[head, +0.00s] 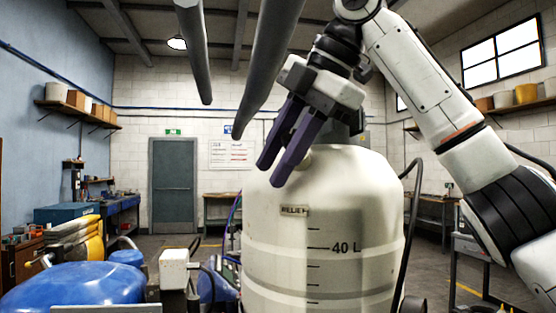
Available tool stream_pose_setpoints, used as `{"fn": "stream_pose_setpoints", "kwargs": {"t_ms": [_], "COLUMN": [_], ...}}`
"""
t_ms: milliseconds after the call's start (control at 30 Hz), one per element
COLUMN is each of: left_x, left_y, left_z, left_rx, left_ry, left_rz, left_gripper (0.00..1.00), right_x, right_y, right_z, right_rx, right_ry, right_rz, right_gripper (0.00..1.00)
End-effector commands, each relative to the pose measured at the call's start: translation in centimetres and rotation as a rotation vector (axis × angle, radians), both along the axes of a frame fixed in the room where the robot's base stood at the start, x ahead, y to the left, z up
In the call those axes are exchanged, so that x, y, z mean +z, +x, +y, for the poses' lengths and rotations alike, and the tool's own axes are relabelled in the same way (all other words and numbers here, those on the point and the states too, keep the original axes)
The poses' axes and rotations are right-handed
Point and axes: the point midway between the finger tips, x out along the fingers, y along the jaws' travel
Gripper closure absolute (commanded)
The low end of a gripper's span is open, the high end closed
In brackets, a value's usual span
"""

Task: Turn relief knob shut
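The relief knob itself does not show; it may be behind my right gripper, or too small to pick out. A small label reading "RELIEF" (294,211) is on the upper front of a large cream tank (340,200). The tank stands upright and has a level scale marked 40 L. My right gripper (270,174) comes in from the upper right, its two purple fingers pointing down and left over the tank's upper left shoulder, above the label. My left gripper is out of view.
Two grey bars (265,65) hang down from the top, close left of my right gripper. A black hose (408,235) runs along the tank's right side. A blue rounded cover (75,288) and a white box (174,268) stand at the lower left. Benches line the walls.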

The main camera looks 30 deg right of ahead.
Motion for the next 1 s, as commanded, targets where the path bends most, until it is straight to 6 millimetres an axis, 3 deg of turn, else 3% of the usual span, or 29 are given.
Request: {"fn": "stream_pose_setpoints", "kwargs": {"t_ms": [100,467,933,1000], "left_x": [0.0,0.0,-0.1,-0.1], "left_y": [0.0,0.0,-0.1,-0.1], "left_z": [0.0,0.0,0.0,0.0], "left_rx": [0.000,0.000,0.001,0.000], "left_ry": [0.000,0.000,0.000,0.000], "left_rz": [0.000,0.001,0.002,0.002], "left_gripper": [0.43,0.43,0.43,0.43], "right_x": [0.1,0.5,6.9,7.1], "right_y": [0.0,-0.3,-4.2,-4.3], "right_z": [0.0,-0.2,-2.3,-2.2], "right_rx": [0.000,-0.001,-0.006,-0.002], "right_ry": [0.001,0.000,0.002,-0.003], "right_rz": [-0.001,0.002,-0.004,0.005], "right_gripper": [0.59,0.59,0.59,0.59]}}
